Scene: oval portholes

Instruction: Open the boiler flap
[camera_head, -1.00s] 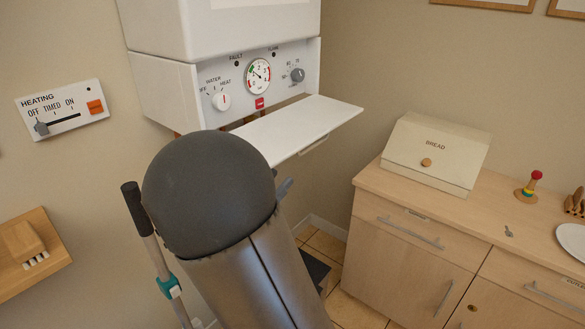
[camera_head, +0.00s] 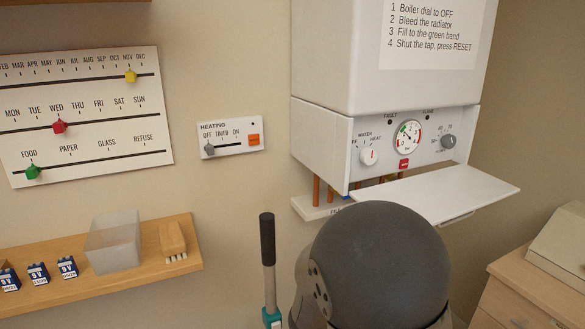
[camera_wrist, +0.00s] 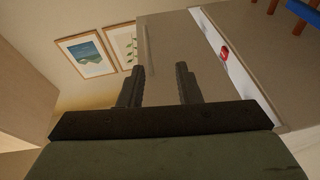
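The boiler (camera_head: 385,60) hangs on the wall, with its control panel (camera_head: 430,138) exposed. The boiler flap (camera_head: 435,192) is a white panel folded down to about horizontal in front of the boiler's lower edge. Its handle (camera_head: 457,217) shows under the front edge. In the wrist view the flap's shaded underside (camera_wrist: 182,55) lies beyond my gripper (camera_wrist: 160,84), with a long handle (camera_wrist: 148,48) along one side. My fingers are spread with nothing between them. They look apart from the handle. In the head view my arm hides the gripper.
Copper pipes (camera_head: 316,188) run below the boiler. A heating slider panel (camera_head: 231,138) is on the wall to its left, above a wooden shelf (camera_head: 150,268) with a clear bin. A wooden cabinet (camera_head: 530,300) stands at the lower right. A dark-handled pole (camera_head: 267,240) stands beside my arm.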

